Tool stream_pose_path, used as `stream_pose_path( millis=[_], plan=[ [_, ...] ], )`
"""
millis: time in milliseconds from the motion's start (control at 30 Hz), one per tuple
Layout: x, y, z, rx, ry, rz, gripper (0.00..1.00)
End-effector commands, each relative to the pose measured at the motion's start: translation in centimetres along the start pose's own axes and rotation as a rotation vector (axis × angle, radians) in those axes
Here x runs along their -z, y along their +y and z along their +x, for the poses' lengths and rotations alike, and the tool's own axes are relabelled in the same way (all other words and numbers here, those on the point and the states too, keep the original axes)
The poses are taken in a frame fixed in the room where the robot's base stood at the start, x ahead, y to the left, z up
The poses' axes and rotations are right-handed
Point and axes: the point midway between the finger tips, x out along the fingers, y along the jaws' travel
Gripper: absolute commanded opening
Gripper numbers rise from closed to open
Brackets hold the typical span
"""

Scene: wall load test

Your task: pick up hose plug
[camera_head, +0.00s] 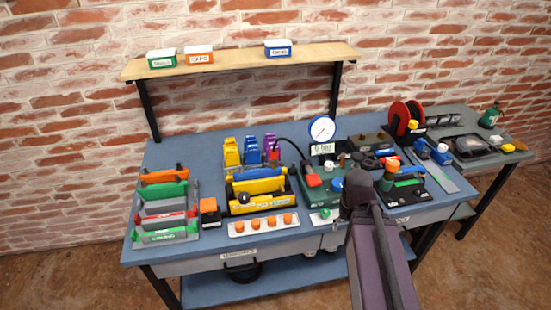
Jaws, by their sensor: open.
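I cannot single out a hose plug with certainty. A black hose (290,143) loops from the gauge unit to a small red fitting (274,156) at the back middle of the bench. Several orange plugs or caps (255,224) stand in a white strip (237,230) at the bench's front. My gripper (388,178) is over the right part of the bench, beside the green gauge unit (322,190). It is small and partly hidden by my forearm and wrist. No held object shows.
A round gauge (321,129) rises behind the green unit. Coloured holders (165,205) stand at left, yellow blocks (258,190) mid-bench, a red reel (404,117) at back right. A wooden shelf (230,66) carries three boxes. Bare blue bench (205,150) shows at back left.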

Motion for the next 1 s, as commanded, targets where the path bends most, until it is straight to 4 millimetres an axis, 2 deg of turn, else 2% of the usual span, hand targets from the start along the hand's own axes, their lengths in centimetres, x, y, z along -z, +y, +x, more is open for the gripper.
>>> stream_pose_path(
  millis=[167, 367, 667, 1000],
  plan=[
    [1.1, -0.5, -0.8, 0.0, 0.0, -0.014, 0.89],
    [4.7, -2.3, -3.3, -0.002, 0.001, -0.063, 0.89],
    [13.2, -8.8, -9.0, -0.006, 0.001, -0.197, 0.89],
    [22.1, -17.8, -15.3, -0.011, 0.003, -0.353, 0.89]
  ],
)
